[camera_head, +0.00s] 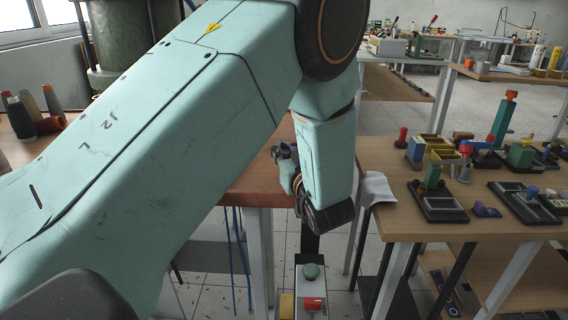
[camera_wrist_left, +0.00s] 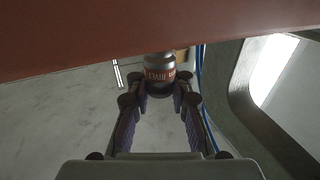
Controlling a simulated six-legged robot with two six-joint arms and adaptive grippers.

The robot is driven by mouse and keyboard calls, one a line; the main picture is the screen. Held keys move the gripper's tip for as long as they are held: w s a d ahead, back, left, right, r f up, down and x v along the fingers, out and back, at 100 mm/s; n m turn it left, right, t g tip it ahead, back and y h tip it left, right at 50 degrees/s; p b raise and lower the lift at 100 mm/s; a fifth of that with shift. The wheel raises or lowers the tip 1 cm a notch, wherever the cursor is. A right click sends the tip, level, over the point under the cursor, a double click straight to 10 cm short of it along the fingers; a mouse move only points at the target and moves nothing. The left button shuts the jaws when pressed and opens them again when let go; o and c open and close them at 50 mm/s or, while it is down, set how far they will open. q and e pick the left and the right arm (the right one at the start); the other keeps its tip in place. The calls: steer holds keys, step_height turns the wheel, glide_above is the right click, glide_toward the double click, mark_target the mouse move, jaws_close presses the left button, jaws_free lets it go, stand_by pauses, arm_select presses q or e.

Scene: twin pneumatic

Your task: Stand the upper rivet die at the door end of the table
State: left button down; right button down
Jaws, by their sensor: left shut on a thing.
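In the head view my left gripper (camera_head: 284,165) is at the right end of the brown table (camera_head: 258,187), partly hidden by my arm, and the die is not clear there. My right gripper is not in view.
Thread cones (camera_head: 30,112) stand on the brown table at the far left. A wooden table (camera_head: 385,160) at the right holds several small presses and yellow bins (camera_head: 438,146). My arm hides much of the brown table.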

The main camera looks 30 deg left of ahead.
arm_select(q)
step_height(320, 180, down, 3)
steer(key=shift+s+r+b, duration=0.15)
steer(key=shift+b, duration=0.15)
steer(key=shift+a+f, duration=0.25)
steer(key=shift+f, duration=0.1)
steer(key=shift+d, duration=0.25)
steer(key=c, duration=1.4)
jaws_free()
steer(key=shift+a+f, duration=0.1)
steer(key=shift+a, duration=0.1)
steer(key=shift+c, duration=0.2)
steer(key=o, duration=0.3)
steer(key=shift+d, duration=0.1)
